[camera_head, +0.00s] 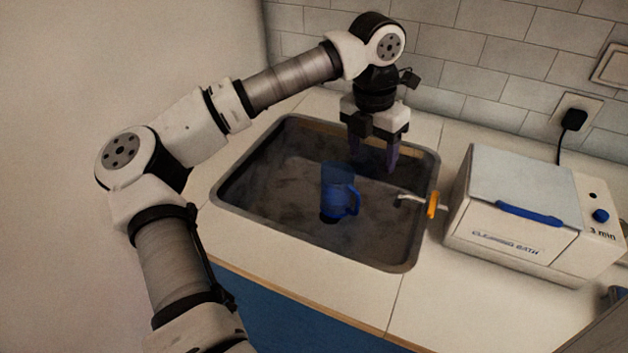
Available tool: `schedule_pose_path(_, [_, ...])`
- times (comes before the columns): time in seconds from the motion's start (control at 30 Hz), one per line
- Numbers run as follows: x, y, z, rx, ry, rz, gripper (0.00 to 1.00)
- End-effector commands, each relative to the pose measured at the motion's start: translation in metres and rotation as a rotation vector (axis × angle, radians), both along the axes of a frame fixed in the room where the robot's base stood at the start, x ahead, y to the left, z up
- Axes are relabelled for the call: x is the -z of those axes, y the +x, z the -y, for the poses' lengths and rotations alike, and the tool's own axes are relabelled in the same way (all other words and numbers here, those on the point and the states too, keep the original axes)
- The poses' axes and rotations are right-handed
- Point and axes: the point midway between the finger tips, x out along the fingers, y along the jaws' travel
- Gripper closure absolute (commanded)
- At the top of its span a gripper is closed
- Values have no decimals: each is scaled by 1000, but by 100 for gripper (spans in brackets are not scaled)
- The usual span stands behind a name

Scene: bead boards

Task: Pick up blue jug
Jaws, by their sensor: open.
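The blue jug (338,192) stands inside the dark sink (262,205), near its middle, with its handle toward the right. Its upper part looks more see-through than its lower part. My gripper (373,160) points down over the back right part of the sink, to the right of the jug and behind it. Its purple-dark fingers are open and empty, apart from the jug. The exact height of the fingertips over the sink floor is hard to tell.
A tap with an orange handle (432,205) sits at the sink's right edge. A white cleaning bath box (500,230) with a blue handle stands on the counter to the right. A tiled wall (480,60) rises behind. The front counter (300,262) is clear.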

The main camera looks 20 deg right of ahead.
Motion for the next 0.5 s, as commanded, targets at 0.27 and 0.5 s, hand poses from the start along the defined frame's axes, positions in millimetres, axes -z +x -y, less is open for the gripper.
schedule_pose_path(0.27, [26, 14, -12, -36, 100, 48, 37])
schedule_pose_path(0.5, [62, 14, -12, -35, 95, 45, 37])
